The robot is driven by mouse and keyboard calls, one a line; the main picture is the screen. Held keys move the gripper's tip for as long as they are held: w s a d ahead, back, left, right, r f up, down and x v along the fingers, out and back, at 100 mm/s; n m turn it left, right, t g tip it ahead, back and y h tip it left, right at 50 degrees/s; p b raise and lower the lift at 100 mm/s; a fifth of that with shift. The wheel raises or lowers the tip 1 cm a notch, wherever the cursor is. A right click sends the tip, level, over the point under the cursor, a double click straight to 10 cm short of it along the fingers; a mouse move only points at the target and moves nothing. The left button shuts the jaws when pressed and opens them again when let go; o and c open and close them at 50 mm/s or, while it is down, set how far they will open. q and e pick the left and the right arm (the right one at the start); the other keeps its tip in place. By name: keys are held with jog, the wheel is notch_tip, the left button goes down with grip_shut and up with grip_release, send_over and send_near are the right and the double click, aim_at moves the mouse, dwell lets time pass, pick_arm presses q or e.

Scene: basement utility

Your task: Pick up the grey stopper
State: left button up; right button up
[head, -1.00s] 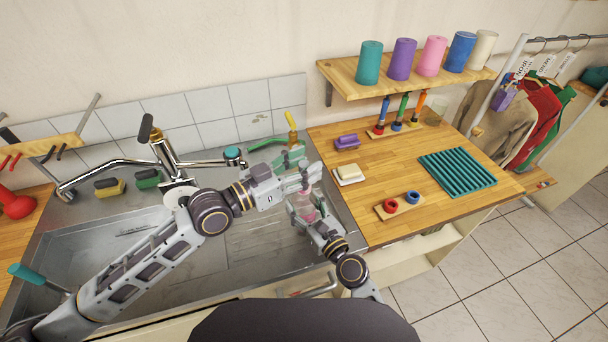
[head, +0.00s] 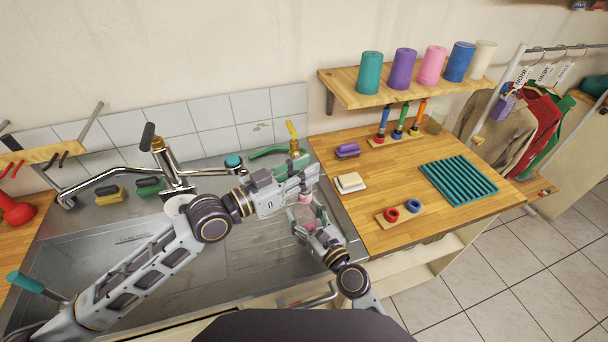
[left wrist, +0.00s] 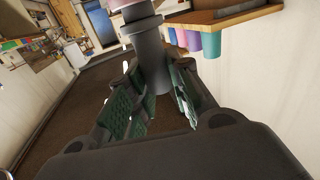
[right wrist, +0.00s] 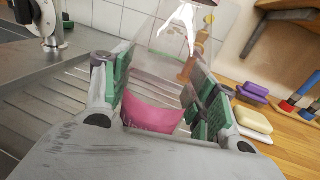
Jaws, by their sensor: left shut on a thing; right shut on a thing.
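The grey stopper (left wrist: 148,48) is a dark grey cylinder with a flange, between the green pads of my left gripper (left wrist: 155,88). A bit of pink shows past its end at the top of the left wrist view. In the head view my left gripper (head: 306,178) is shut above the sink's right end and hides the stopper. My right gripper (right wrist: 158,85) is shut around a clear bottle (right wrist: 150,113) with a pink lower part. In the head view my right gripper (head: 306,218) is just below the left one. I cannot tell whether the stopper sits in the bottle's neck.
The metal sink (head: 245,255) and tap (head: 165,160) lie to the left. The wooden counter (head: 380,170) at right holds a soap block (head: 350,182), a ring holder (head: 402,213) and a green ribbed mat (head: 458,179). A shelf with several coloured cups (head: 405,62) hangs above.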

pick_arm(q)
notch_tip(320, 180, up, 9)
jog(key=shift+r, duration=0.1)
dwell(0.4)
jog(key=shift+r, duration=0.15)
dwell(0.5)
jog(key=shift+r, duration=2.75)
pick_arm(e)
jog(key=o, duration=1.1)
jog(key=shift+s+d, duration=0.15)
jog(key=shift+s, duration=0.05)
jog(key=v, duration=1.1)
jog(key=shift+s, duration=0.2)
